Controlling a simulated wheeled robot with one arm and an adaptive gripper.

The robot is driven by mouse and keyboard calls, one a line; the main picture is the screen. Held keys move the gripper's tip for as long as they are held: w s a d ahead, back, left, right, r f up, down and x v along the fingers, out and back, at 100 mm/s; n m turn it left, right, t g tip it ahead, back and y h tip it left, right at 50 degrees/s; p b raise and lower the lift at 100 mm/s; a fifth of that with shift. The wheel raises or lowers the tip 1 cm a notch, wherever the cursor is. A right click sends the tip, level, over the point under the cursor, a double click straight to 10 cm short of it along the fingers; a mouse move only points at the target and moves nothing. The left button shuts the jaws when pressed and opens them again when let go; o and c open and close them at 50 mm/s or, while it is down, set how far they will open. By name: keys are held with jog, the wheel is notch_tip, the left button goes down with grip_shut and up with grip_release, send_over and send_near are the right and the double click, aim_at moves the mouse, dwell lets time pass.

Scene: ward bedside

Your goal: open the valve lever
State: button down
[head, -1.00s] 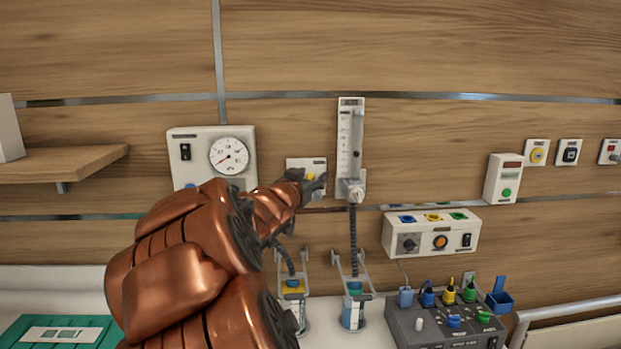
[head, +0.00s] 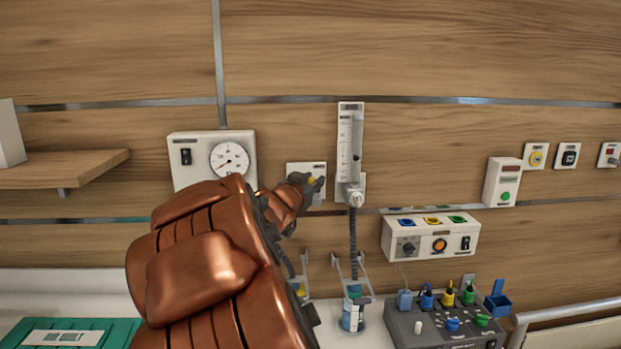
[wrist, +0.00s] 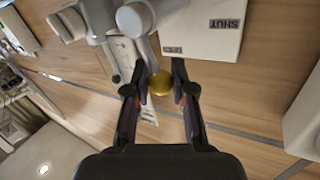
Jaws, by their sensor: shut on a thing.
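The valve is a white plate (head: 300,167) on the wooden wall, left of the tall flowmeter. In the wrist view the plate (wrist: 205,30) carries a "SHUT" label at its upper right and a second, partly hidden label near its lower left edge. The valve lever (wrist: 150,50) is a pale metal bar ending in a yellow knob (wrist: 160,83). My gripper (wrist: 156,85) is shut on the lever at its knob, with one finger on each side. In the head view my gripper (head: 314,184) covers most of the lever.
The flowmeter (head: 350,145) stands close to the right of my gripper. A gauge box (head: 190,177) is at its left, partly hidden by my arm. Below right are a control box (head: 430,236) and a grey device (head: 445,325) with coloured plugs. A wooden shelf (head: 70,167) juts out at left.

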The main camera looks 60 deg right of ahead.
jog(key=shift+s+d+r+m+y+p, duration=0.35)
jog(key=shift+m+p, duration=0.35)
jog(key=shift+p, duration=0.6)
jog(key=shift+s+f+m, duration=0.1)
jog(key=shift+f+m, duration=0.1)
jog(key=shift+m, duration=0.1)
jog(key=c, duration=1)
grip_release()
jog(key=shift+f, duration=0.1)
jog(key=shift+o, duration=0.2)
jog(key=shift+a, duration=0.1)
jog(key=v, duration=1.2)
